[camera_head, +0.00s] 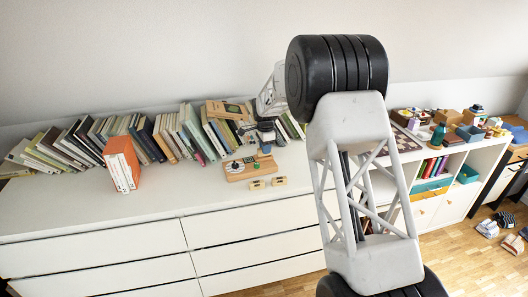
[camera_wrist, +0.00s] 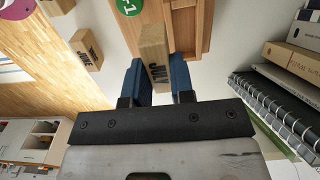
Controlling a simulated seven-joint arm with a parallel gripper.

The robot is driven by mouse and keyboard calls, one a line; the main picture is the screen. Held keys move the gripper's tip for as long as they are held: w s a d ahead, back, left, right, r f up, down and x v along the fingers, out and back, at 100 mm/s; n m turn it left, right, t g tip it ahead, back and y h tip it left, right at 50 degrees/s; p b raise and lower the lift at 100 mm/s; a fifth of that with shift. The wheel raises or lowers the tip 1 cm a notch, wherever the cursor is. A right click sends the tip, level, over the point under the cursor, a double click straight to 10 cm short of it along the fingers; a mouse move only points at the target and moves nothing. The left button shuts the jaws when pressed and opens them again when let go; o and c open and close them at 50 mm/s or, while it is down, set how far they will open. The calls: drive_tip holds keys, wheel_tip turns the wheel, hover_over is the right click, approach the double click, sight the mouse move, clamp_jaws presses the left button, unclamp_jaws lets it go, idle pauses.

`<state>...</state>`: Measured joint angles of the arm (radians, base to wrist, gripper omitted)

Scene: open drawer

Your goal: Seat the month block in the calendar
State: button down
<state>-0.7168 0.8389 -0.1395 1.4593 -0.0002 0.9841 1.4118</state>
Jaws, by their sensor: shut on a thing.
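A wooden month block (camera_wrist: 153,55) with dark lettering that looks like "JUL" is between the blue fingers of my gripper (camera_wrist: 158,74) in the wrist view. The gripper is shut on it. The wooden calendar (camera_wrist: 186,22) is just beyond the block; whether they touch I cannot tell. In the head view the calendar (camera_head: 238,174) lies on the white dresser top, with a green disc on it. My gripper (camera_head: 266,146) is over its back right part there, and the held block is not clear in that view.
Two loose wooden blocks (camera_head: 257,185) (camera_head: 279,181) lie in front of the calendar; one (camera_wrist: 87,48) reads "JUNE" in the wrist view. Leaning books (camera_head: 200,130) line the back, close to my gripper. The dresser top (camera_head: 185,190) between is free.

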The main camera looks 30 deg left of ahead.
drive_tip(key=shift+w+a+f, duration=0.1)
drive_tip(key=shift+w+a, duration=0.9)
drive_tip(key=shift+w, duration=0.15)
drive_tip(key=shift+f, duration=0.1)
drive_tip(key=shift+f, duration=1.65)
drive_tip(key=shift+f, duration=0.15)
drive_tip(key=c, duration=1)
unclamp_jaws()
wheel_tip(320, 180, up, 12)
drive_tip(key=shift+r, duration=0.15)
